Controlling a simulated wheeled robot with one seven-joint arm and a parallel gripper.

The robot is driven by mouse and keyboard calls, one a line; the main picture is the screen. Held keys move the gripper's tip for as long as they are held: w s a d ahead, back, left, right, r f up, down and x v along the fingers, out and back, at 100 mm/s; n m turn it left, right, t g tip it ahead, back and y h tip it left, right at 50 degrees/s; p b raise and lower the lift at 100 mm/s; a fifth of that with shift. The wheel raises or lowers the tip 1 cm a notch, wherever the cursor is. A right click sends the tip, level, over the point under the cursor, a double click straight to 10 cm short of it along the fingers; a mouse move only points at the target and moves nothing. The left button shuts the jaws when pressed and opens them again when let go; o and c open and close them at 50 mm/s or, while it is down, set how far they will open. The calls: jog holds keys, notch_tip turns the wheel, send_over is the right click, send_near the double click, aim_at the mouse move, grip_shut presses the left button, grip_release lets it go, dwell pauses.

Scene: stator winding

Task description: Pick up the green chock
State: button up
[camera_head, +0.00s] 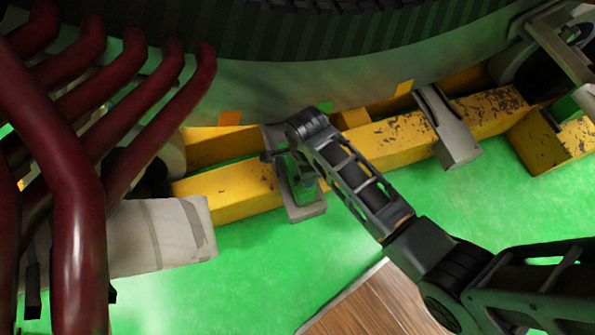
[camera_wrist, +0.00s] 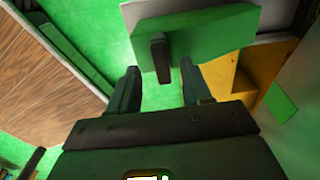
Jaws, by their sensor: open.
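The green chock (camera_head: 299,182) sits on a grey metal bracket (camera_head: 307,212) at the yellow beam, near the middle of the head view. In the wrist view the chock (camera_wrist: 220,35) is a green block at the top, with a dark handle (camera_wrist: 159,50) sticking out toward the camera. My gripper (camera_wrist: 160,68) is open, one finger on each side of the handle in the picture. I cannot tell whether either finger touches it. In the head view my gripper (camera_head: 278,155) is small and partly hidden by my wrist, right at the chock.
Yellow beams (camera_head: 235,192) run along the green floor (camera_head: 265,265) below the large round stator (camera_head: 300,50). Another grey bracket (camera_head: 447,125) is to the right. A wooden surface (camera_head: 370,305) is at the bottom.

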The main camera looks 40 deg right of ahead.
aim_at(302, 196)
notch_tip(302, 196, down, 4)
jog(key=shift+w+r+b, duration=0.1)
jog(key=shift+w+b, duration=0.05)
jog(key=shift+b, duration=0.5)
jog(key=shift+c, duration=0.5)
grip_shut()
